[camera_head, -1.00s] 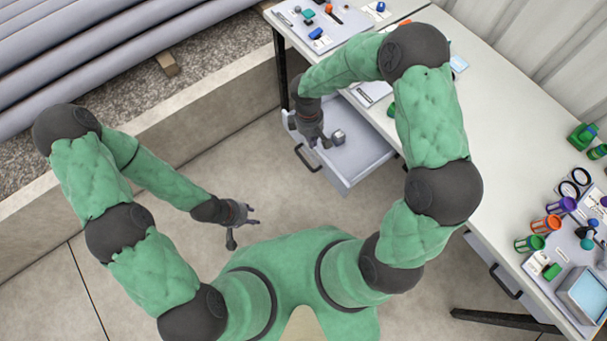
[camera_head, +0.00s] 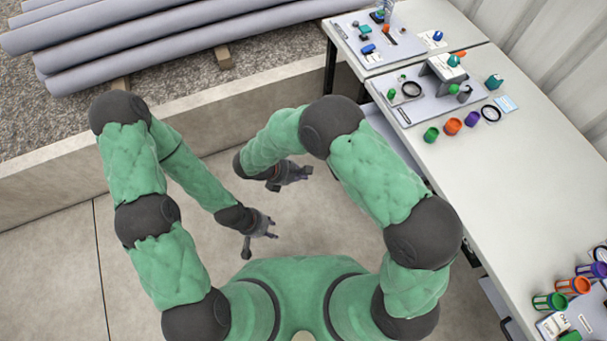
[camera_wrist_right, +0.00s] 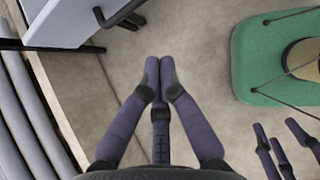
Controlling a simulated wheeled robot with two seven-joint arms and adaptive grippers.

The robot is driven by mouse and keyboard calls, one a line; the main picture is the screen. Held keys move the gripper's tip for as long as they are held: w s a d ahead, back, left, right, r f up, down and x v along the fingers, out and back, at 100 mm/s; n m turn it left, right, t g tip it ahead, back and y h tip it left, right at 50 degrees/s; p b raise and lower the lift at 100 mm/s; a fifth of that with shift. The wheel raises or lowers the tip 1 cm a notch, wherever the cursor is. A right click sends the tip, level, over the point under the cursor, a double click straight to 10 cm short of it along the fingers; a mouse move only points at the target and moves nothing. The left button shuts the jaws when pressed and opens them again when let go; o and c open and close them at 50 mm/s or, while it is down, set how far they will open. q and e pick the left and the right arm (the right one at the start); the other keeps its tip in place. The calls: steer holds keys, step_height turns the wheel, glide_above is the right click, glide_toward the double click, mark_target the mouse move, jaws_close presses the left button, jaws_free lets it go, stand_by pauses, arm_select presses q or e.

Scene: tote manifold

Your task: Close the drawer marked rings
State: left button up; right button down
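A pale grey drawer (camera_head: 376,122) shows in part under the table edge, behind my right arm. In the right wrist view the drawer (camera_wrist_right: 62,24) juts out at the top left, with a dark handle (camera_wrist_right: 122,14) on its front; it looks open. No rings marking can be read on it. My right gripper (camera_head: 306,172) is in front of the drawer, over bare floor. In the right wrist view its fingertips (camera_wrist_right: 159,68) meet with nothing between them, apart from the handle. My left gripper (camera_head: 274,228) hangs empty, fingers spread, below the right one; its fingers (camera_wrist_right: 285,145) also show in the right wrist view.
The long white table (camera_head: 520,170) runs down the right side. A grey board (camera_head: 425,105) with small parts lies on it, and several coloured cups stand near the lower right. A concrete kerb (camera_head: 50,200) and grey pipes (camera_head: 180,50) lie behind. The floor around the grippers is clear.

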steer(key=d+b+x, duration=0.1)
steer(key=x, duration=0.4)
steer(key=r+b+x, duration=0.1)
steer(key=x, duration=0.4)
steer(key=shift+w+d+r+b, duration=0.2)
steer(key=shift+w+d+b, duration=0.1)
steer(key=shift+d+b, duration=0.15)
steer(key=w+d+b, duration=0.1)
steer(key=w+d, duration=0.1)
steer(key=d, duration=0.5)
steer(key=w+d, duration=0.3)
steer(key=d, duration=0.5)
steer(key=w+d+b, duration=0.1)
steer(key=w+d, duration=0.2)
steer(key=d, duration=0.4)
steer(key=shift+d+b, duration=0.15)
steer(key=shift+b, duration=0.2)
steer(key=shift+w+d, duration=0.25)
steer(key=shift+d, duration=0.3)
steer(key=shift+a, duration=0.1)
